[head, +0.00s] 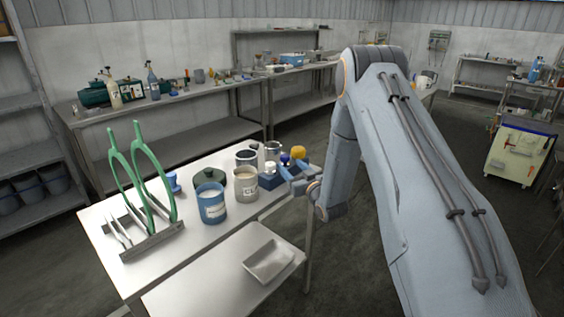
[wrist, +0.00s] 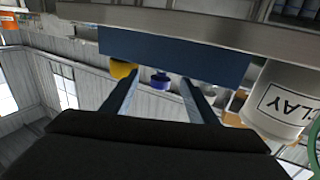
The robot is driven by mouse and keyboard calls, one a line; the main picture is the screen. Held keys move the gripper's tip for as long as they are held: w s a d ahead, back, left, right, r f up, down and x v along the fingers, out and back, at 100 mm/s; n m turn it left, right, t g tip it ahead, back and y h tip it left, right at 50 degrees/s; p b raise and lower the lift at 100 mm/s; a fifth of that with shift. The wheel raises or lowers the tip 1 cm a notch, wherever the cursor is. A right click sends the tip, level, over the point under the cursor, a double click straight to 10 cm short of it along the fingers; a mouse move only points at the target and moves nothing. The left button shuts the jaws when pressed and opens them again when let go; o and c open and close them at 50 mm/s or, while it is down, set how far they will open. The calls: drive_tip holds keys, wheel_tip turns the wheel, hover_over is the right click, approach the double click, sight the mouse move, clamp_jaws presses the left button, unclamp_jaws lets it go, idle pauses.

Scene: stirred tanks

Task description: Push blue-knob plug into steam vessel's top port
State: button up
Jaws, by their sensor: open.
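A dark-blue knob (head: 285,159) shows beside a yellow knob (head: 298,153) near the table's right edge. In the wrist view the blue knob (wrist: 160,80) appears between my fingertips, beyond them, with the yellow knob (wrist: 122,69) just left. My gripper (wrist: 159,88) is open with nothing held; in the head view my gripper (head: 296,180) is at the table's right edge, close to a blue block (head: 270,181). The blue block (wrist: 172,56) fills the upper middle of the wrist view. The knobs' lower parts are hidden. I cannot tell which container is the steam vessel; no port shows clearly.
A jar marked CLAY (wrist: 286,98) stands right of the fingers in the wrist view. A shallow tray (head: 268,260) sits on the lower front surface.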

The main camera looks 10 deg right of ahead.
sight(286, 163)
drive_tip(key=shift+p+x, duration=1)
drive_tip(key=shift+x, duration=1.55)
drive_tip(key=shift+s+a, duration=0.1)
drive_tip(key=shift+a, duration=0.05)
drive_tip(key=c, duration=1.2)
drive_tip(key=shift+o, duration=0.2)
